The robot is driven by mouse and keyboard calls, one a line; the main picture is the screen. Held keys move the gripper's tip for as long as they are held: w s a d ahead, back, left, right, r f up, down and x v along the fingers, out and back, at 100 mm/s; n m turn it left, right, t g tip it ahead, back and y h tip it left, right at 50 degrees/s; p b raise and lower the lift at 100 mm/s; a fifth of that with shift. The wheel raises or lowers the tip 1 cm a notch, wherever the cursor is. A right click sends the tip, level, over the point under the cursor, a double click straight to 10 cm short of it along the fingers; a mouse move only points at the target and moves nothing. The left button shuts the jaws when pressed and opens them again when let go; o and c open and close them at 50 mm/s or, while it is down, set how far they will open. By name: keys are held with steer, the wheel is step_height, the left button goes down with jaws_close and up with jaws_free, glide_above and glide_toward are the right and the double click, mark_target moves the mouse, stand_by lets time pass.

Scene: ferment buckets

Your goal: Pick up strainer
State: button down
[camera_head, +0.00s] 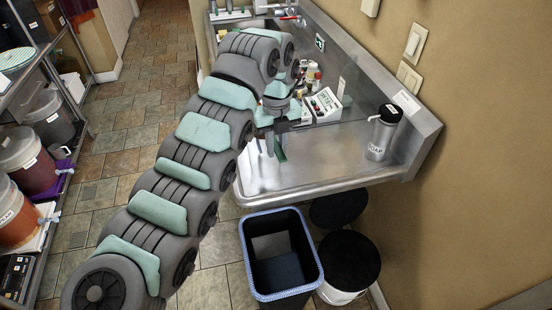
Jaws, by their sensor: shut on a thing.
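My gripper (275,148) points down over the steel sink counter (330,172), near its front left part. A small dark green piece (281,155) shows at its fingertips, and the jaws are shut on it. My arm and gripper hide most of this thing, so I cannot tell if it is part of the strainer. I also cannot tell whether it touches the counter. No strainer is clearly recognizable elsewhere in view.
A white device (325,104) and several small bottles stand behind the gripper. A steel soap canister (381,135) is at right. A lined bin (281,258) and a dark-lidded bucket (348,262) stand below. A rack with buckets (25,160) is at left. The counter's front right is clear.

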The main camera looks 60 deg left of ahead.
step_height(320, 180, up, 15)
steer(key=p, duration=0.8)
steer(key=shift+p, duration=0.4)
steer(key=shift+f, duration=0.1)
